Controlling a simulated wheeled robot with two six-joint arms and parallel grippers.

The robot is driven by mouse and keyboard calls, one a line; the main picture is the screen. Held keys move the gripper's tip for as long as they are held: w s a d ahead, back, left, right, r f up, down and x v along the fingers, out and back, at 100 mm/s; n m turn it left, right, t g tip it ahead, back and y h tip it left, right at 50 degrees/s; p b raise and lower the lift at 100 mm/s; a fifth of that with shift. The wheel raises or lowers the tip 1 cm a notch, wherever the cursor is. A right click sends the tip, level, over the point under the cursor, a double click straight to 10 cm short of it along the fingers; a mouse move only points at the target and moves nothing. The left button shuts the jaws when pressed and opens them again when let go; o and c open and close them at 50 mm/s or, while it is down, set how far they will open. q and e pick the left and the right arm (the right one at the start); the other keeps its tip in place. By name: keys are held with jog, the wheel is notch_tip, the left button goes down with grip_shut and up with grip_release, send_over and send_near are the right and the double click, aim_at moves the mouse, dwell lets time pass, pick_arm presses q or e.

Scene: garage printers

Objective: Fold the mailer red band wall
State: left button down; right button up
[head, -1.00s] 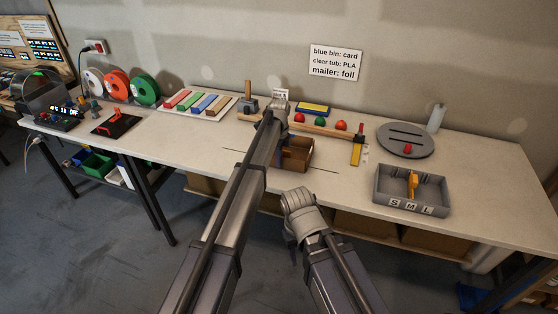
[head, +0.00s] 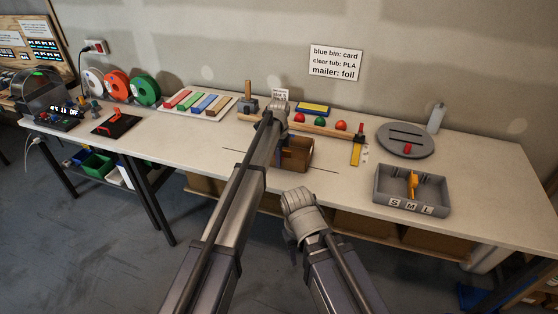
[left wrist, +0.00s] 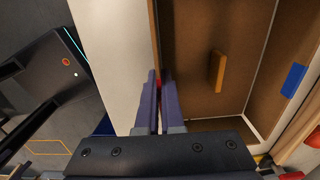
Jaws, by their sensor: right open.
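The mailer (head: 298,158) is an open brown cardboard box near the front of the bench, partly hidden behind my left arm. In the left wrist view its brown floor (left wrist: 195,95) holds a small orange-tan piece (left wrist: 217,70), and a blue band (left wrist: 293,80) marks the right wall. My left gripper (left wrist: 157,86) has its fingers closed around the left wall's edge, with a bit of red band showing between them. Its wrist shows in the head view, its fingertips mostly hidden. My right gripper (head: 298,200) is open and empty in front of the bench edge.
Behind the mailer are a wooden rail with red and green balls (head: 319,122) and a yellow-and-blue block (head: 313,108). A grey tray marked S, M, L (head: 411,190) and a round slotted grey disc (head: 405,139) stand right. A tray of coloured bars (head: 198,103) lies left.

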pick_arm(q)
jog(key=shift+s+a+f+t, duration=0.15)
jog(key=shift+s+t, duration=0.5)
jog(key=shift+t, duration=0.05)
jog(key=shift+s+f+t+h+b, duration=0.15)
jog(key=shift+s+t+h+b, duration=0.2)
jog(key=shift+t+b, duration=0.3)
jog(key=shift+s+a+f+t+h+b, duration=0.15)
jog(key=shift+t+h+b, duration=0.1)
jog(key=shift+t+b, duration=0.4)
jog(key=shift+s+f+t+h+b, duration=0.1)
jog(key=shift+s+t+h+b, duration=0.1)
jog(key=shift+t+b, duration=0.95)
jog(key=shift+t, duration=0.05)
jog(key=shift+r, duration=0.1)
jog(key=c, duration=1)
grip_release()
jog(key=shift+w, duration=0.1)
jog(key=shift+c, duration=0.2)
jog(key=shift+r, duration=0.1)
